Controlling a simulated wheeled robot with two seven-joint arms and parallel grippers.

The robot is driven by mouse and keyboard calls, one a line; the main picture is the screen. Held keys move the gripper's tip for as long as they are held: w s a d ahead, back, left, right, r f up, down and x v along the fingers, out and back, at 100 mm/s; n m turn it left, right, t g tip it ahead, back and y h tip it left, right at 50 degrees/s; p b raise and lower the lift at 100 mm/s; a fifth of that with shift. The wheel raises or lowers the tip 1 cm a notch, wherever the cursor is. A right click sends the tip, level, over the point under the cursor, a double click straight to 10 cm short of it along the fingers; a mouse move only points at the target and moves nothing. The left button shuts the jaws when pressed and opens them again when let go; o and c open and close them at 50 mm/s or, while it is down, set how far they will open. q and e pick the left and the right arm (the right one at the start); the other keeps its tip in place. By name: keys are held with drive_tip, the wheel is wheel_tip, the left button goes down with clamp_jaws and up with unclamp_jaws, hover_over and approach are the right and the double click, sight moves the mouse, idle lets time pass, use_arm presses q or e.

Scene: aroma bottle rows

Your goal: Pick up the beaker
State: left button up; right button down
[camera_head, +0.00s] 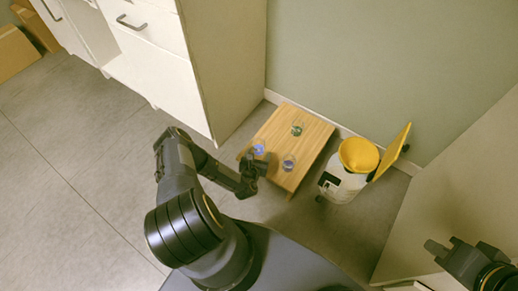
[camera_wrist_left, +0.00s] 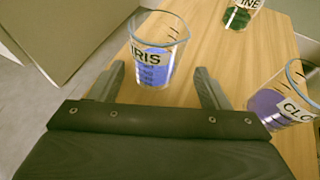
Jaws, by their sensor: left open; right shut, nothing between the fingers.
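Three beakers stand on a small wooden table (camera_head: 308,137). The beaker with blue-violet liquid (camera_head: 258,150) is at the table's left edge; in the left wrist view this beaker, labelled "IRIS" (camera_wrist_left: 155,55), stands upright just beyond and between my fingertips. My left gripper (camera_head: 253,166) is open beside it, and its fingers also show in the left wrist view (camera_wrist_left: 160,84). A second purple beaker (camera_head: 289,163), label partly cut off, is to the right (camera_wrist_left: 285,98). A green beaker (camera_head: 297,130) stands farther back (camera_wrist_left: 238,14). My right gripper (camera_head: 442,250) is shut and empty, far from the table.
A white bin with a yellow inside (camera_head: 343,183) and an open yellow lid (camera_head: 393,150) stands right of the table. A white cabinet (camera_head: 150,55) is at the left, and a wall is behind.

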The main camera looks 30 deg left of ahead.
sight(260, 145)
use_arm(q)
drive_tip(key=b+x, duration=0.1)
drive_tip(key=x, duration=0.2)
drive_tip(key=b+x, duration=0.1)
drive_tip(key=shift+w+a+b, duration=0.3)
drive_tip(key=shift+w+a, duration=0.05)
drive_tip(key=shift+a, duration=0.05)
drive_tip(key=shift+w+a, duration=0.1)
drive_tip(key=shift+w, duration=0.15)
drive_tip(key=shift+r, duration=0.1)
drive_tip(key=shift+c, duration=0.3)
drive_tip(key=c, duration=1)
drive_tip(key=shift+c, duration=0.2)
